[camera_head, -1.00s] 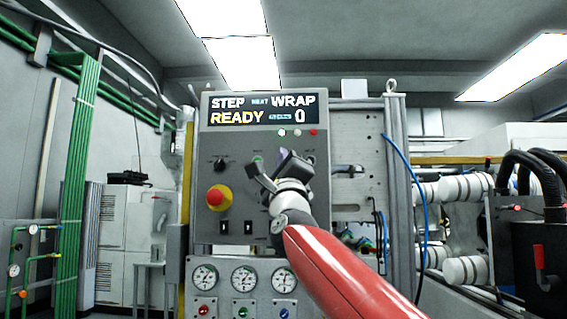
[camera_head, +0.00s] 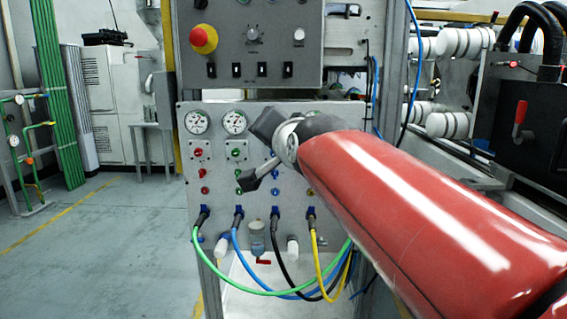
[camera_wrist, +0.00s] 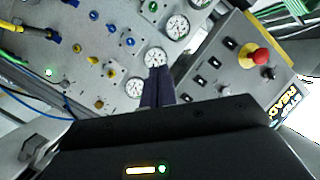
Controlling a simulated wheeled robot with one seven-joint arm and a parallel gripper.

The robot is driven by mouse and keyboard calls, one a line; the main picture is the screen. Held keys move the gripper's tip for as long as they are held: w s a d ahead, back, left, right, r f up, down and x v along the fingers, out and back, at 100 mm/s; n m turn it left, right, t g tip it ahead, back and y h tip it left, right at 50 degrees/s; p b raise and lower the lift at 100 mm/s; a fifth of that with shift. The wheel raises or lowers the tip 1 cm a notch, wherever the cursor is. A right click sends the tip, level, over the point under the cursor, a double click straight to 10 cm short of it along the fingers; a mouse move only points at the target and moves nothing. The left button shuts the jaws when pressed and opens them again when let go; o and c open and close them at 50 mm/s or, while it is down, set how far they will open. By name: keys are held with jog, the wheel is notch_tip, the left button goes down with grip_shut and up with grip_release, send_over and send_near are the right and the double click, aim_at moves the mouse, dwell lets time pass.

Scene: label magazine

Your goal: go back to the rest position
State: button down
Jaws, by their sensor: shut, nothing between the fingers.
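My red arm reaches in from the lower right in the head view. My gripper (camera_head: 252,152) is in front of the lower gauge panel (camera_head: 183,148) and hides part of it. In the wrist view the dark fingers of my gripper (camera_wrist: 158,82) lie together over the panel, with nothing between them. Whether the fingertips touch the panel cannot be told. The upper control box (camera_head: 225,48) has a red stop button (camera_head: 203,39), knobs and a row of black switches.
Green, blue, black and yellow hoses (camera_head: 275,292) hang in loops below the gauge panel. Black machinery (camera_head: 515,130) and white rollers (camera_head: 450,125) stand at the right. Green pipes (camera_head: 55,100) stand at the left. The floor (camera_head: 110,240) at the left is clear.

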jog(key=s+d+f+n+g+h, duration=0.1)
jog(key=s+d+f+g, duration=0.2)
jog(key=s+d+f, duration=0.2)
jog(key=s+d+f+n+g+h, duration=0.2)
jog(key=s+d+f, duration=0.4)
jog(key=s+f, duration=0.5)
jog(key=s+d+f+n+g+h, duration=0.2)
jog(key=s+d+f+g, duration=0.2)
jog(key=f, duration=1)
jog(key=s+d, duration=0.2)
jog(key=s, duration=0.2)
jog(key=shift+s+f+g, duration=0.3)
jog(key=shift+s, duration=0.05)
jog(key=c, duration=2.2)
grip_release()
